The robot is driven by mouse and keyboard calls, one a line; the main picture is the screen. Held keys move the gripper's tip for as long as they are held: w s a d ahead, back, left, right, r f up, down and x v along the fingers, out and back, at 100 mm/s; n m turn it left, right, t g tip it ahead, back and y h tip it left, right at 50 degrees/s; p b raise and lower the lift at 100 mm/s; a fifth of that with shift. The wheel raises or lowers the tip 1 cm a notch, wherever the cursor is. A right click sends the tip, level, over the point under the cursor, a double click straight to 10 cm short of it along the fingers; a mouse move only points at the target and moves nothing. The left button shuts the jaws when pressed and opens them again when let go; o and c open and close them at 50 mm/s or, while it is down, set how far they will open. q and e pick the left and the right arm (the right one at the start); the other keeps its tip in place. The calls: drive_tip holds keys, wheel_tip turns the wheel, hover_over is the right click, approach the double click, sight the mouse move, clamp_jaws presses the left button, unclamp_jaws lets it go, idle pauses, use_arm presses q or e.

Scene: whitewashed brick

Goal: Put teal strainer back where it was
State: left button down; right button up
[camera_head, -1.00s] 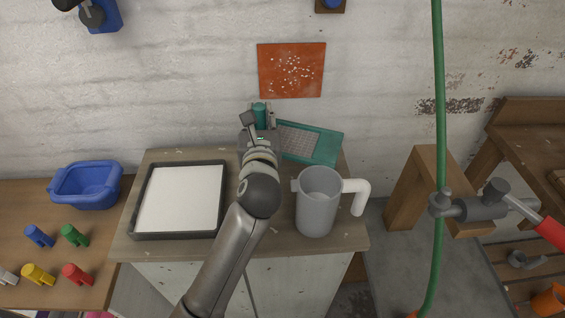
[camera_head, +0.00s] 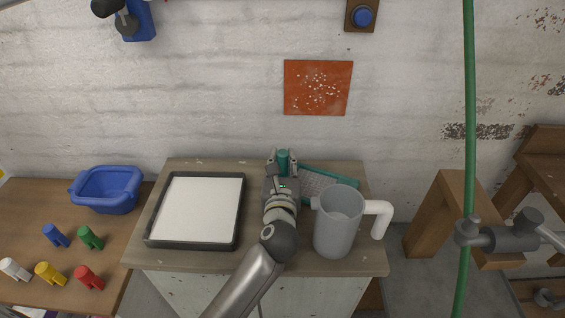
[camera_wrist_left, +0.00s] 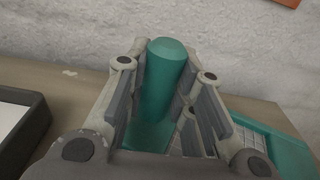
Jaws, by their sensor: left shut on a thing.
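The teal strainer (camera_head: 345,182) is at the back of the cabinet top, partly hidden behind the grey jug and my gripper. Its teal frame and grey mesh show to the right of my gripper. My left gripper (camera_head: 283,158) is shut on its upright teal handle (camera_wrist_left: 163,85), with a finger on each side. In the left wrist view the strainer's frame (camera_wrist_left: 275,148) extends to the right, low over the wooden top. I cannot tell whether it touches the surface. My right gripper is not in view.
A grey jug (camera_head: 338,228) with a white handle stands just right of my left arm. A dark-rimmed white tray (camera_head: 150,242) lies left. A blue basin (camera_head: 107,203) and several coloured pegs are on the left table. A green hose (camera_head: 470,120) hangs at right.

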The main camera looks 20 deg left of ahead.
use_arm(q)
drive_tip(key=c, duration=1.2)
unclamp_jaws()
drive_tip(key=shift+c, duration=0.2)
drive_tip(key=shift+s+r, duration=0.1)
drive_tip(key=v, duration=1.2)
drive_tip(key=shift+p, duration=0.35)
